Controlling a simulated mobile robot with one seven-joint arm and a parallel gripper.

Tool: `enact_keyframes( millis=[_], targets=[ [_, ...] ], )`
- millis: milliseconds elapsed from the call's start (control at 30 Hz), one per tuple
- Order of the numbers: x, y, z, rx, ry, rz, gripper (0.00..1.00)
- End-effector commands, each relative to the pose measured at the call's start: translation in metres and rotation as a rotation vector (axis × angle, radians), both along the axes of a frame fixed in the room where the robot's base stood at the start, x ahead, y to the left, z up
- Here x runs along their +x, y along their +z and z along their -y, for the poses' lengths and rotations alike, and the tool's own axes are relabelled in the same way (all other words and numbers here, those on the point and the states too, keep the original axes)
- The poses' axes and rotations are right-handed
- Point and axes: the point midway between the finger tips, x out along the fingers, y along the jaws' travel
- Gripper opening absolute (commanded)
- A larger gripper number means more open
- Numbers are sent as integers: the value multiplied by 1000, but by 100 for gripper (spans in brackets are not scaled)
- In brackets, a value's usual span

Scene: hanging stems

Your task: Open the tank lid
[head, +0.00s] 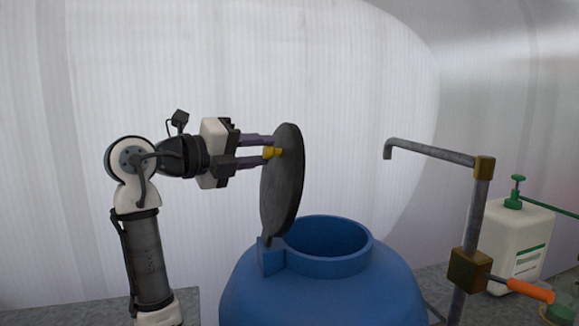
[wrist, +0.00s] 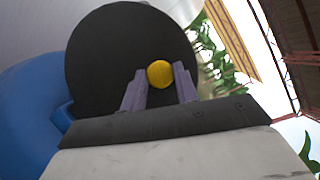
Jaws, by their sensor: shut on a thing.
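The blue tank (head: 325,290) stands in the lower middle of the head view, with its round mouth uncovered. Its dark grey lid (head: 285,190) stands nearly upright at the left side of the rim, by the blue hinge block (head: 271,256). My gripper (head: 268,152) is left of the lid and is shut on the yellow knob on the lid's face. In the wrist view the knob (wrist: 160,74) sits between my two purple fingers, with the dark lid (wrist: 110,50) behind it. The blue tank (wrist: 30,115) shows at left.
A metal pipe (head: 430,150) with a bent spout and a valve with an orange handle (head: 530,290) stands right of the tank. A white jug with a green pump (head: 512,240) stands behind it. The space above the tank mouth is clear.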

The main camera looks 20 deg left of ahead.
Motion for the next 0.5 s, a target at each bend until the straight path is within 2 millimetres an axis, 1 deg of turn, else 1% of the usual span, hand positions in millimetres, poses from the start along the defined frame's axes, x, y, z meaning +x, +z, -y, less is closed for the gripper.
enact_keyframes(
  millis=[33, 200, 300, 500],
  targets=[
    [-4, -8, -8, -38, 0, 25, 0],
    [-17, -12, -28, -141, -3, 98, 0],
    [-23, -15, -37, -190, -2, 130, 0],
    [-31, -18, -49, -258, -3, 175, 0]
  ],
)
